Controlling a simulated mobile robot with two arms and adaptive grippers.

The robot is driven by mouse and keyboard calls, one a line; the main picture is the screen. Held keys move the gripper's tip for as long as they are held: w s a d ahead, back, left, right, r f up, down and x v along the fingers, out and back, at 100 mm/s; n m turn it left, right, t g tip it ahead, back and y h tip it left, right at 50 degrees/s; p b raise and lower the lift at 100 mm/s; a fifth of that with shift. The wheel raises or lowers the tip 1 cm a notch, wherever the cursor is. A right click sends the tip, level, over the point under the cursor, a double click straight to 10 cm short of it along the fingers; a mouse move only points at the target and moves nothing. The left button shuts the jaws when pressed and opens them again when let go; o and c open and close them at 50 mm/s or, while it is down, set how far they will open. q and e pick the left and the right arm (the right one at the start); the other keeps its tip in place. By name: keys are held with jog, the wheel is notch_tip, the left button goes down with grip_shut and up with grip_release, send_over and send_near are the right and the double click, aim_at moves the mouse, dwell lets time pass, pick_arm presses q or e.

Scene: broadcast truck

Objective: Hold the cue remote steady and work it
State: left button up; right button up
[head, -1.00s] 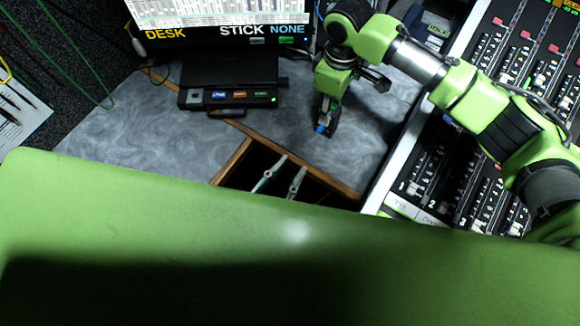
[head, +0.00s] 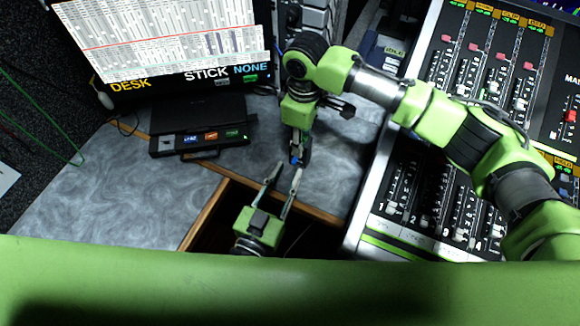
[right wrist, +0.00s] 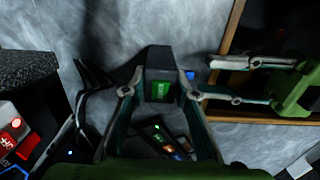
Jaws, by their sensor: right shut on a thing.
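The cue remote (right wrist: 158,62) is a small dark block with a green patch in the right wrist view. My right gripper (right wrist: 156,84) is shut on it, with a finger on each side. In the head view my right gripper (head: 297,152) holds it above the grey desk, mostly hidden, with a blue bit showing. My left gripper (head: 285,172) comes up from below, its two fingers spread and empty, tips just short of the remote. In the right wrist view the left gripper (right wrist: 222,80) points in from the right, also apart from the remote.
A black box (head: 203,138) with blue, orange and green labels stands on the desk (head: 110,190). Behind it a screen (head: 170,50) reads DESK, STICK, NONE. A wood-edged opening (head: 205,213) lies under my left gripper. A fader console (head: 430,200) fills the right.

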aim_at(295, 159)
pick_arm(q)
jog(key=shift+x, duration=1.3)
grip_shut()
jog(key=shift+d+r+g, duration=0.1)
jog(key=shift+r+g, duration=0.2)
jog(key=shift+g, duration=0.3)
